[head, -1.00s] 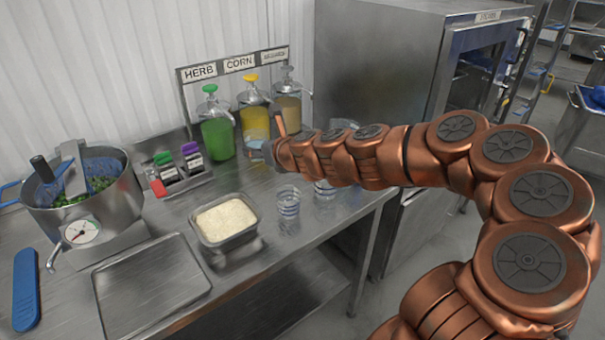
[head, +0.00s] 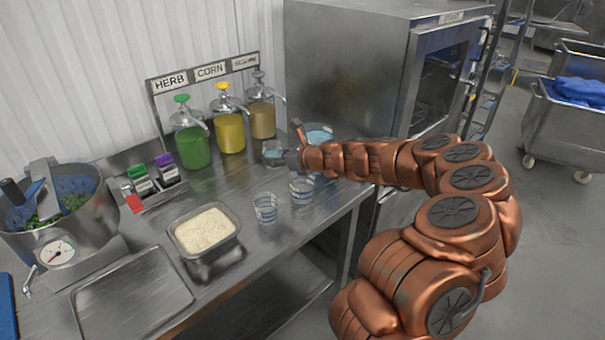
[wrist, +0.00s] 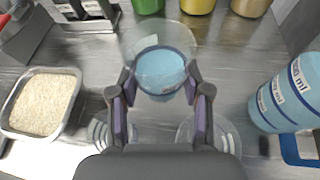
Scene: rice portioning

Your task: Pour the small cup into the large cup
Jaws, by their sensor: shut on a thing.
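My gripper (wrist: 160,90) is shut on a clear cup (wrist: 160,48) with blue liquid in it, seen from above in the wrist view. In the head view this held cup (head: 273,153) is at the tip of my gripper (head: 295,157), in front of the dispensers. A larger clear cup (head: 319,132) with blue liquid stands just behind my arm. In the wrist view this large cup (wrist: 285,98), with ml marks, is to the right of my gripper, apart from it. I cannot tell whether the held cup touches the counter.
Two clear cups, one (head: 265,208) left and one (head: 302,188) right, stand nearer on the counter, close under my gripper. A rice tub (head: 205,232), a flat metal tray (head: 132,292) and a pot (head: 60,215) are left. Green (head: 190,145), yellow and tan dispensers line the back.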

